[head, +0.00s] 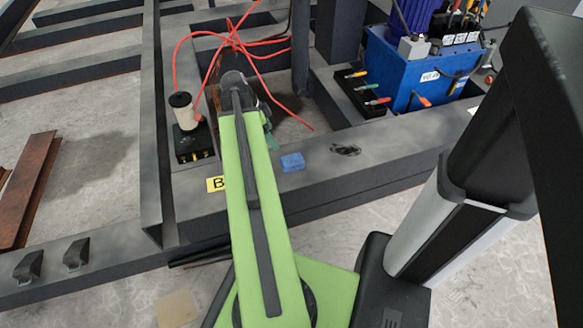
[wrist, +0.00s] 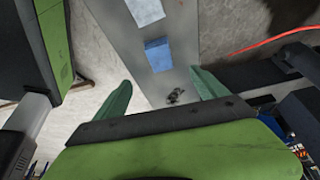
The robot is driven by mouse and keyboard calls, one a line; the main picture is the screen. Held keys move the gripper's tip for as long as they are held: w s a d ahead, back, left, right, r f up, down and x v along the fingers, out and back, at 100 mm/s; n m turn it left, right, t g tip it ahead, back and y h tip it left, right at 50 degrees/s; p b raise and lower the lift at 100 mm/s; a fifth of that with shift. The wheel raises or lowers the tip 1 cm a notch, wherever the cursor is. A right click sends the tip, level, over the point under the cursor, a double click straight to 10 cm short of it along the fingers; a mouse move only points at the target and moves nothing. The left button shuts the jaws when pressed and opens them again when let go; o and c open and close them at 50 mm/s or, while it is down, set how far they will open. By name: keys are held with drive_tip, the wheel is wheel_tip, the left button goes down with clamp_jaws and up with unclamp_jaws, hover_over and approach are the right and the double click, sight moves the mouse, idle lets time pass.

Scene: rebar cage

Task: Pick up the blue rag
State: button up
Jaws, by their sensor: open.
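The blue rag (head: 292,161) lies flat on top of the grey steel beam (head: 330,157), just right of my green arm in the head view. In the wrist view the blue rag (wrist: 159,54) lies on the beam ahead of my gripper (wrist: 162,88), roughly in line with the gap between the two green fingers. The fingers are spread apart with nothing between them, and the rag looks clear of both. In the head view my gripper is mostly hidden behind my arm; one green finger shows left of the rag.
A dark crumpled item (head: 345,150) lies on the beam right of the rag.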

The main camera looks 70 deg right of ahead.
drive_tip(key=b, duration=1.1)
hover_over(291, 160)
drive_tip(key=w+a, duration=0.2)
drive_tip(key=w, duration=0.1)
drive_tip(key=f, duration=1.1)
drive_tip(key=shift+s+d+f, duration=0.1)
drive_tip(key=shift+s+d, duration=0.05)
drive_tip(key=shift+s, duration=0.05)
drive_tip(key=shift+s+f, duration=0.1)
drive_tip(key=shift+d, duration=0.1)
drive_tip(key=b+x, duration=0.4)
drive_tip(key=x, duration=0.1)
drive_tip(key=shift+s+d+b, duration=0.1)
drive_tip(key=shift+s+b, duration=0.25)
drive_tip(key=shift+r, duration=0.2)
drive_tip(key=c, duration=1.4)
drive_tip(key=shift+c, duration=0.2)
drive_tip(key=shift+r+p, duration=0.15)
drive_tip(key=shift+p, duration=0.2)
